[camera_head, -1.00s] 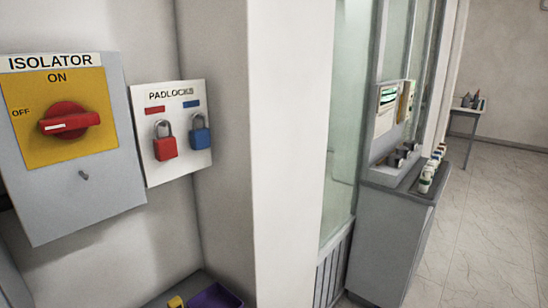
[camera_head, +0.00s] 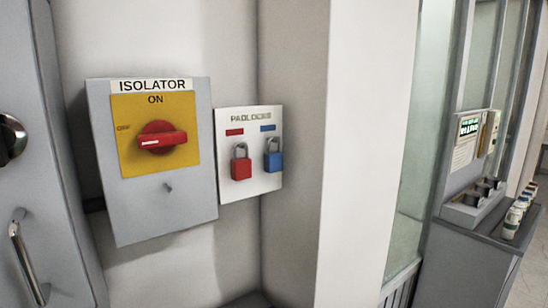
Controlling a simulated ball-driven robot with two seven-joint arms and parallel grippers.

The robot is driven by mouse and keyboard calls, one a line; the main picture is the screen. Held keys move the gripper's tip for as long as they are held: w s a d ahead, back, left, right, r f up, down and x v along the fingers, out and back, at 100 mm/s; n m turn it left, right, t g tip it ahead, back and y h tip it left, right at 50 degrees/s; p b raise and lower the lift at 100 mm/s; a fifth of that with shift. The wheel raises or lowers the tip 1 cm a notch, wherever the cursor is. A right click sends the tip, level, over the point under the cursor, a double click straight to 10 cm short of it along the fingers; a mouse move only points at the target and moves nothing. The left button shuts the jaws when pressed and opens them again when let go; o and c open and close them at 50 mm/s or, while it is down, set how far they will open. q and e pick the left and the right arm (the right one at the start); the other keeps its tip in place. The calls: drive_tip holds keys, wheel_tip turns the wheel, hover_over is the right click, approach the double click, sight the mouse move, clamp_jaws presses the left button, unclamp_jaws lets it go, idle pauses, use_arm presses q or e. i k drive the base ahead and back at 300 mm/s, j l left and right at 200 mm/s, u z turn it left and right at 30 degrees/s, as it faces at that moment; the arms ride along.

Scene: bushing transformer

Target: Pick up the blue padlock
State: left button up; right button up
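The blue padlock (camera_head: 273,161) hangs on the right side of a white board (camera_head: 249,189) headed "PADLOCKS", under a small blue label. A red padlock (camera_head: 241,168) hangs to its left under a red label. The board is on the wall, just right of the isolator box. Neither of my grippers shows in the head view.
A grey cabinet door with a metal handle (camera_head: 27,262) stands at the left. A white pillar (camera_head: 365,150) juts out right of the board. A grey counter (camera_head: 470,265) with several small bottles stands at the right.

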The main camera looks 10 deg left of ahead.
sight(273, 162)
drive_tip(key=i+l, duration=0.25)
drive_tip(key=i+l+u, duration=0.15)
drive_tip(key=l, duration=0.3)
drive_tip(key=i+l, duration=0.35)
drive_tip(key=i+l+u, duration=0.15)
drive_tip(key=l, duration=0.25)
drive_tip(key=i, duration=0.1)
